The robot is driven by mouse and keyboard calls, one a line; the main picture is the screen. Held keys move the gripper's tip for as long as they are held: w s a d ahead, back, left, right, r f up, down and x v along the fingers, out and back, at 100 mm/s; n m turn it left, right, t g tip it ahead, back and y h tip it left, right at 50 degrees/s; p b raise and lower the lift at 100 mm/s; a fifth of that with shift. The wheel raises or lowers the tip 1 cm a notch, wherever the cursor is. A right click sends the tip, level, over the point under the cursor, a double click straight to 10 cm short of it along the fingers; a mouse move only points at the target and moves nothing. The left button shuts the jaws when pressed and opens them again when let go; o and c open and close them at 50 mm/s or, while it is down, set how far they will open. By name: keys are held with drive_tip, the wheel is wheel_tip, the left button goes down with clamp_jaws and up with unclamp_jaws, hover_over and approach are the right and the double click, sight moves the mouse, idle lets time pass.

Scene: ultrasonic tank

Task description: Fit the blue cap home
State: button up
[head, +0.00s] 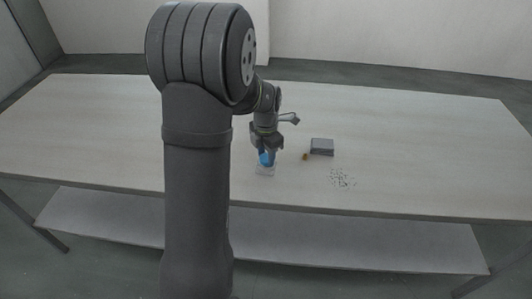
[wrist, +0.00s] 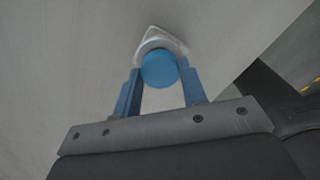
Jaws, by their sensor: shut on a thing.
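The blue cap (wrist: 159,69) is between the fingertips of my gripper (wrist: 160,82), and the fingers are shut on it. In the head view the blue cap (head: 266,158) shows just below my gripper (head: 266,148). A pale, clear-looking piece (wrist: 160,38) lies right behind the cap in the wrist view. In the head view this pale piece (head: 265,170) sits on the table directly under the cap. I cannot tell whether the cap touches it, as the cap and fingers hide the meeting place.
The table (head: 400,140) is wide and mostly clear. To the right of my gripper stand a small orange-brown piece (head: 305,156) and a grey box (head: 322,147). A patch of small scattered bits (head: 341,179) lies nearer the front edge.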

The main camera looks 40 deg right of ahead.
sight(266, 158)
drive_tip(key=shift+f, duration=0.55)
idle(2.8)
drive_tip(key=o, duration=1)
drive_tip(key=shift+r, duration=0.1)
wheel_tip(266, 158, up, 17)
drive_tip(key=shift+r, duration=0.15)
wheel_tip(266, 158, down, 17)
drive_tip(key=shift+f, duration=0.15)
idle(0.6)
